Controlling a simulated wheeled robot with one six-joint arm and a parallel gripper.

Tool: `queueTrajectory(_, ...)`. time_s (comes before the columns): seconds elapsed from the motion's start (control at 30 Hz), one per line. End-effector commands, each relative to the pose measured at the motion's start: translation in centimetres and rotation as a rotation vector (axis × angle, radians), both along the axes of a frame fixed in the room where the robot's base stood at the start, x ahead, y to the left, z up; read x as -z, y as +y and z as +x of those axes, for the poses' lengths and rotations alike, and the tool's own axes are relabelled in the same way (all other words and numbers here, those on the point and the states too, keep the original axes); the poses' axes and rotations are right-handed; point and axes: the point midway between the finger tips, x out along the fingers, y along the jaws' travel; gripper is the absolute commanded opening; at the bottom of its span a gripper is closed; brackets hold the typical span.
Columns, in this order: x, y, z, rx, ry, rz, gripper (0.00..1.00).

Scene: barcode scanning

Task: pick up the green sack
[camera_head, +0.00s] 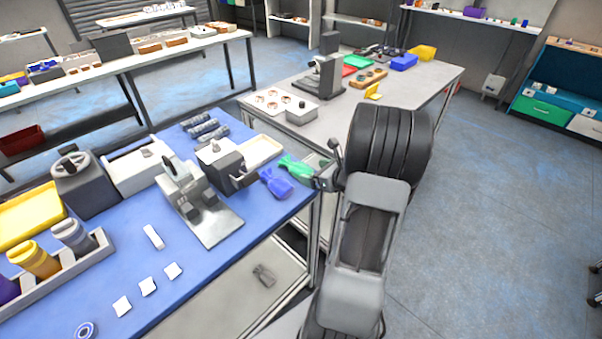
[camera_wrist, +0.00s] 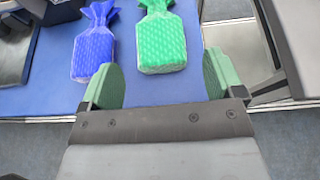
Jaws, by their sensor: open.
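The green sack (camera_wrist: 162,42) lies on the blue table top near its right edge, with its tied neck pointing away in the wrist view. It also shows in the head view (camera_head: 296,167), partly hidden by my gripper. My gripper (camera_wrist: 163,85) is open and empty. Its two green-padded fingers stand just short of the sack's near end, apart from it, with the sack lined up between them. A blue sack (camera_wrist: 93,45) lies just left of the green one, and shows in the head view (camera_head: 275,184) too.
The blue table (camera_head: 200,275) holds a grey device (camera_head: 235,172) beside the sacks and a metal-based stand (camera_head: 212,225). A cream tray (camera_head: 262,150) lies behind the sacks. A grey table (camera_head: 335,118) stands behind, close to my arm. Open floor lies to the right.

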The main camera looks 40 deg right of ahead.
Motion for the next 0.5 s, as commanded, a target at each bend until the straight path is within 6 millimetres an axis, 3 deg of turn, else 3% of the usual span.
queueTrajectory(0.27, 0.6, 0.4, 1.5, -0.002, 0.001, 0.0, 0.87)
queueTrajectory(0.5, 1.8, 1.1, 4.5, -0.004, 0.002, -0.001, 0.87)
